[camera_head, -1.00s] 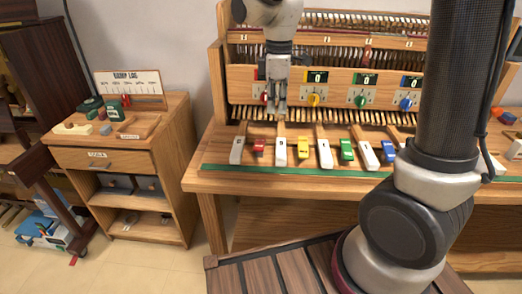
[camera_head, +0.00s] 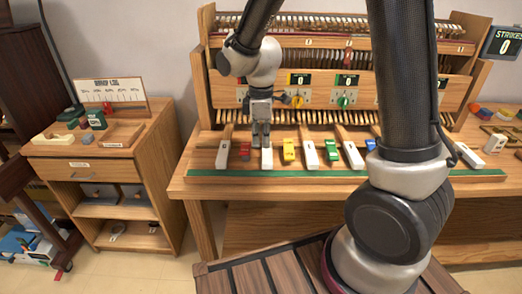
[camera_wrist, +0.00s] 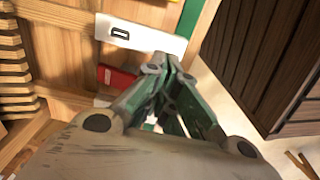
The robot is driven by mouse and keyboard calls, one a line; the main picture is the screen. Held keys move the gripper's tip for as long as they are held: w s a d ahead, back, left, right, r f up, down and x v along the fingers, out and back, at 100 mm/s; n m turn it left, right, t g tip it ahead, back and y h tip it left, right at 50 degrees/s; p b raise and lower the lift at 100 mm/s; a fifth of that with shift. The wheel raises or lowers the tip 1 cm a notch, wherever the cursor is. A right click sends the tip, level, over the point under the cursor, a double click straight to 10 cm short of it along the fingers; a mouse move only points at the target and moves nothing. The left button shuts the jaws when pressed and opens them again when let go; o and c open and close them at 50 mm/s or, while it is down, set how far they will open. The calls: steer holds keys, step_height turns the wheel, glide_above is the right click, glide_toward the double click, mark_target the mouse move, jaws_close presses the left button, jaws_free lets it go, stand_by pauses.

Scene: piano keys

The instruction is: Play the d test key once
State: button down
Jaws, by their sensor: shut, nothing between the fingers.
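The d test key (camera_head: 267,160) is the second white key from the left, between the red key (camera_head: 245,152) and the yellow key (camera_head: 288,150). In the wrist view this white key (camera_wrist: 145,37) bears a dark letter that looks like a D, beside the red key (camera_wrist: 117,77). My gripper (camera_head: 261,145) is shut and empty, pointing down over that white key.
More white keys, a green key (camera_head: 332,150) and a blue key (camera_head: 371,146) continue to the right. Behind stands the wooden action cabinet (camera_head: 220,85) with displays showing 0. A strikes display (camera_head: 507,42) reads 0. A side cabinet (camera_head: 90,170) stands left.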

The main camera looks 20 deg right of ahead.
steer(key=shift+f, duration=2.05)
steer(key=shift+s+f, duration=0.1)
steer(key=shift+f, duration=0.5)
steer(key=shift+r, duration=0.85)
step_height(320, 180, up, 14)
